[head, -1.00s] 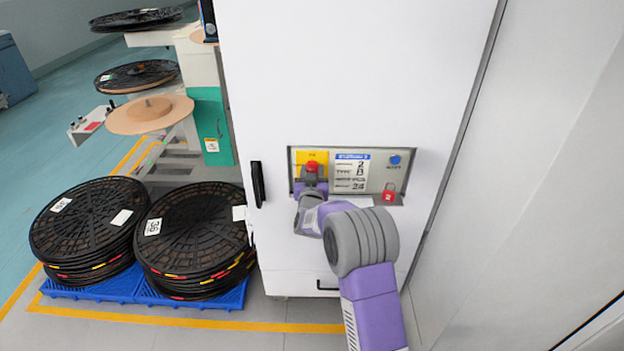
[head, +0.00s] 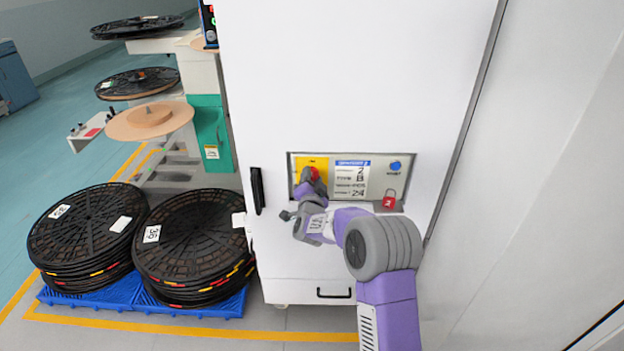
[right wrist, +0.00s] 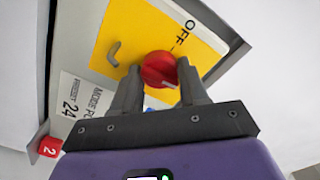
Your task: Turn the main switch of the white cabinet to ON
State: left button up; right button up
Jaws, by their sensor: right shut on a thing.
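The white cabinet (head: 350,80) stands straight ahead with a recessed grey panel on its front. The main switch, a red round knob (head: 315,173), sits on a yellow plate (head: 302,163) at the panel's left. In the right wrist view the knob (right wrist: 159,69) is between the two fingers of my right gripper (right wrist: 157,90), which is shut on it. The word OFF shows on the yellow plate (right wrist: 135,30) beyond the knob. I see no ON label. My left gripper is not in view.
A white label, a blue knob (head: 395,165) and a red padlock-shaped tag (head: 389,199) are on the panel to the right. A black door handle (head: 257,190) is at the left. Stacked black reels (head: 195,240) stand on blue pallets beside the cabinet.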

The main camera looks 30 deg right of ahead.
jog(key=shift+m, duration=0.5)
jog(key=o, duration=1.1)
jog(key=shift+c, duration=0.2)
jog(key=shift+s, duration=0.1)
jog(key=p+v, duration=0.1)
jog(key=v, duration=0.6)
jog(key=shift+s, duration=0.2)
jog(key=shift+a, duration=0.15)
